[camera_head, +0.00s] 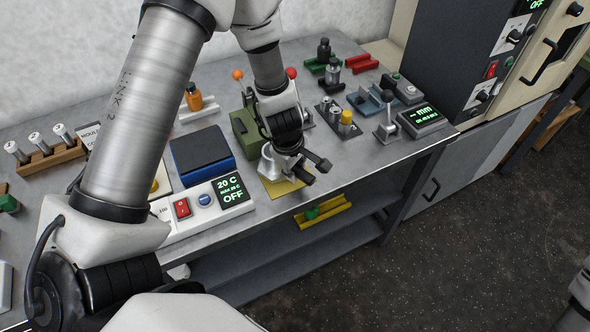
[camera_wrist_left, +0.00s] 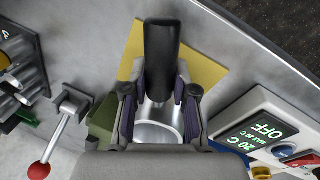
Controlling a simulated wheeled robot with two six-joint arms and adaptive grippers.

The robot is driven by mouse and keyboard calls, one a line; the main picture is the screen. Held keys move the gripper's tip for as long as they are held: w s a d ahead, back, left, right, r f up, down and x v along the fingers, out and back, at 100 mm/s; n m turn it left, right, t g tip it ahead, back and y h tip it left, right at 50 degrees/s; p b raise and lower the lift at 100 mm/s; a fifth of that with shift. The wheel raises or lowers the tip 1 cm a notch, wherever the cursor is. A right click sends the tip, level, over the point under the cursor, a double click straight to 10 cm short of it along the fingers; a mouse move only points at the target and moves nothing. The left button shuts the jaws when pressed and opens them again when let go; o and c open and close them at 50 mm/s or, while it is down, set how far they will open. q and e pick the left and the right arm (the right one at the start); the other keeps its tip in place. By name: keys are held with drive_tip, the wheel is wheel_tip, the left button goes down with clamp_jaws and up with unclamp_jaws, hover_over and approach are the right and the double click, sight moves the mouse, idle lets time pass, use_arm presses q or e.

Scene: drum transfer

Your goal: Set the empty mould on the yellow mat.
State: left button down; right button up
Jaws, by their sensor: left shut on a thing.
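The empty mould (camera_wrist_left: 160,134) is a shiny metal cup with a black handle (camera_wrist_left: 162,52). In the left wrist view my left gripper (camera_wrist_left: 161,92) is shut on it, with a finger on each side. In the head view the mould (camera_head: 268,164) shows partly behind my left gripper (camera_head: 291,161), at the front of the bench. The yellow mat (camera_head: 280,187) lies beneath them, and its corner (camera_wrist_left: 208,65) shows behind the handle. I cannot tell whether the mould touches the mat.
A heater panel (camera_head: 183,208) reading 20 C and OFF and a blue-black block (camera_head: 202,155) stand left of the mat. A green box (camera_head: 245,132) and a red-knobbed lever (camera_wrist_left: 58,135) are close behind. The bench's front edge is near.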

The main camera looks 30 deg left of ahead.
use_arm(q)
drive_tip(key=shift+f+b, duration=0.25)
drive_tip(key=shift+b, duration=0.05)
drive_tip(key=c, duration=0.9)
unclamp_jaws()
drive_tip(key=shift+r, duration=0.1)
wheel_tip(320, 180, up, 12)
drive_tip(key=s+p, duration=0.3)
drive_tip(key=p, duration=0.7)
drive_tip(key=s+f+m, duration=0.2)
drive_tip(key=s+f, duration=0.1)
drive_tip(key=s+a+f+m+g+y, duration=0.1)
drive_tip(key=s+f+m, duration=0.2)
drive_tip(key=f, duration=0.1)
drive_tip(key=s+f+m, duration=0.3)
drive_tip(key=s, duration=0.1)
drive_tip(key=shift+a+f+g+y, duration=0.2)
drive_tip(key=shift+g+y, duration=0.2)
drive_tip(key=s+d+f+m+h, duration=0.2)
drive_tip(key=s+d+f+m, duration=0.2)
drive_tip(key=s+f+m, duration=0.35)
drive_tip(key=shift+m, duration=0.25)
drive_tip(key=f+b, duration=0.3)
drive_tip(key=s+f+b, duration=0.1)
drive_tip(key=f+b, duration=0.1)
drive_tip(key=b, duration=0.2)
drive_tip(key=f+b, duration=0.3)
drive_tip(key=shift+s+d+f+b, duration=0.2)
drive_tip(key=shift+s+f+b, duration=0.15)
drive_tip(key=shift+s+b, duration=0.05)
